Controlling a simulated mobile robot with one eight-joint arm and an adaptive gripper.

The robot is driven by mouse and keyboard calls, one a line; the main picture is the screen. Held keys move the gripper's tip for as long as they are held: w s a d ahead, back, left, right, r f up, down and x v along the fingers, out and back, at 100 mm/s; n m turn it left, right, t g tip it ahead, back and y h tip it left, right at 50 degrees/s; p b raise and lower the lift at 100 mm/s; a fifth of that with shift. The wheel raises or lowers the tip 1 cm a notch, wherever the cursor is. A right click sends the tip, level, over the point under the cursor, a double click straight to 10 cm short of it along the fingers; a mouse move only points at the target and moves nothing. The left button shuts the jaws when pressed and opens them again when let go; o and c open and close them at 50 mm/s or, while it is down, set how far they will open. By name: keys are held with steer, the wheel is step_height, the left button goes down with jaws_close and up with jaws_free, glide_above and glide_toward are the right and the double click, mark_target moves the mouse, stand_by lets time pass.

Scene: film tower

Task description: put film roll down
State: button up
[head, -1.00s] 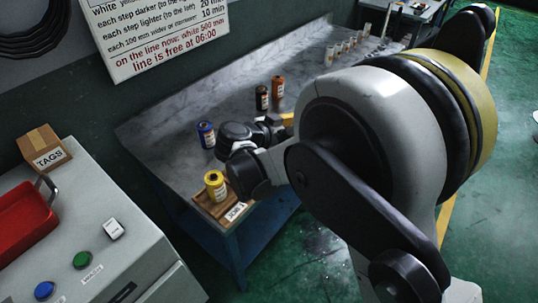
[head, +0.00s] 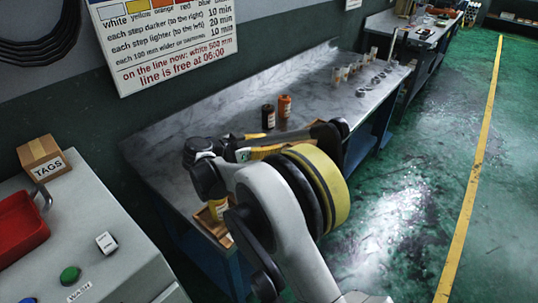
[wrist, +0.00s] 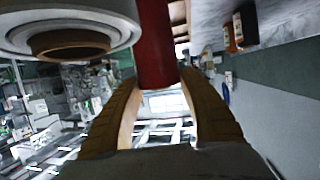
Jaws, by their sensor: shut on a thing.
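My gripper (wrist: 157,80) is shut on a red film roll (wrist: 155,42), which stands up between the two yellow-brown fingers in the wrist view. In the head view my arm hides the held roll. A black roll (head: 268,116) and an orange roll (head: 285,106) stand side by side on the marble bench top (head: 190,125). A blue roll (wrist: 225,92) shows small in the wrist view.
Several small pale cups (head: 340,74) and rings stand towards the bench's far end. A grey cabinet (head: 125,262) with buttons, a red tray (head: 18,222) and a TAGS box (head: 42,157) is at the left. Bare bench top lies left of the black roll. Green floor is open at right.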

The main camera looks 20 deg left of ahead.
steer(key=shift+f+b, duration=0.55)
steer(key=shift+f, duration=1)
steer(key=shift+f, duration=0.1)
steer(key=o, duration=1.3)
